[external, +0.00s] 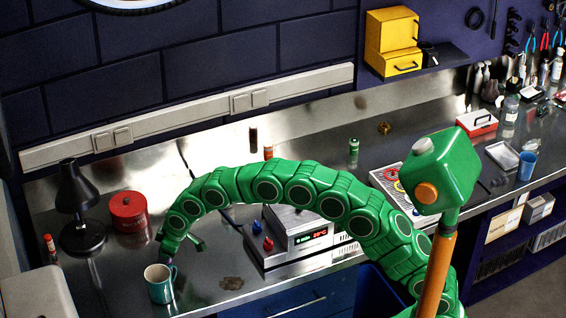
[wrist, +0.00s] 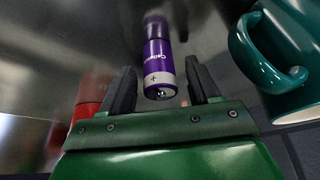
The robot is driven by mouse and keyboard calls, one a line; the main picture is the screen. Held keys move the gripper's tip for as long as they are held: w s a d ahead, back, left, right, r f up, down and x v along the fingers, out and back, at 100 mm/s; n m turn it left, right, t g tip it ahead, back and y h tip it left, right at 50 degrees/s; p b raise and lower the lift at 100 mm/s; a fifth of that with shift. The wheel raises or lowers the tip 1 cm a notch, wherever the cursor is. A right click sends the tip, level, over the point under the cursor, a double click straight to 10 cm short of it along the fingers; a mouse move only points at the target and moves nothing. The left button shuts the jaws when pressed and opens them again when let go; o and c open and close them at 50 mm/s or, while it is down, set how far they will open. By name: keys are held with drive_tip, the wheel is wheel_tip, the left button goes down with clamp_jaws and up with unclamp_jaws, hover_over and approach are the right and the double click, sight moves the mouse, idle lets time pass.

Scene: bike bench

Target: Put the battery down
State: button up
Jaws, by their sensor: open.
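A purple battery (wrist: 158,68) with a white band and a plus mark shows in the wrist view. Its plus end points toward my wrist, and its far end meets its reflection in the shiny bench. My gripper (wrist: 161,76) is open, with one black finger on each side of the battery and visible gaps between. In the external view my gripper (external: 170,248) is low over the front left of the bench, close behind a teal mug (external: 159,287). I cannot make out the battery there. The mug also shows close by on the right in the wrist view (wrist: 248,58).
A red tin (external: 129,212) and a black lamp (external: 82,236) stand to the left. A grey device with a lit display (external: 308,240) sits to the right, under my arm. A green cylinder (external: 353,152) stands farther back.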

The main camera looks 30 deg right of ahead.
drive_tip(key=v, duration=1.1)
drive_tip(key=s+d+r+m+h, duration=0.1)
drive_tip(key=s+d+r, duration=0.1)
drive_tip(key=d, duration=0.9)
drive_tip(key=s+d+r+m, duration=0.2)
drive_tip(key=d, duration=1)
drive_tip(key=s+d+r+m+g+h, duration=0.1)
drive_tip(key=s+d+r+m, duration=0.1)
drive_tip(key=d, duration=1)
drive_tip(key=shift+s+d+r+h, duration=0.2)
drive_tip(key=shift+s+d+h, duration=0.05)
drive_tip(key=shift+s+h, duration=0.05)
drive_tip(key=s+d+f+m+g, duration=0.1)
drive_tip(key=s+d+m, duration=0.2)
drive_tip(key=s+d, duration=0.8)
drive_tip(key=s+d+f+m+g+h, duration=0.1)
drive_tip(key=s+d+f+m+g, duration=0.1)
drive_tip(key=s+d, duration=0.9)
drive_tip(key=s+m, duration=0.1)
drive_tip(key=s, duration=0.4)
drive_tip(key=shift+s+d+f, duration=0.3)
drive_tip(key=shift+d, duration=0.05)
drive_tip(key=shift+o, duration=0.3)
drive_tip(key=shift+w, duration=0.1)
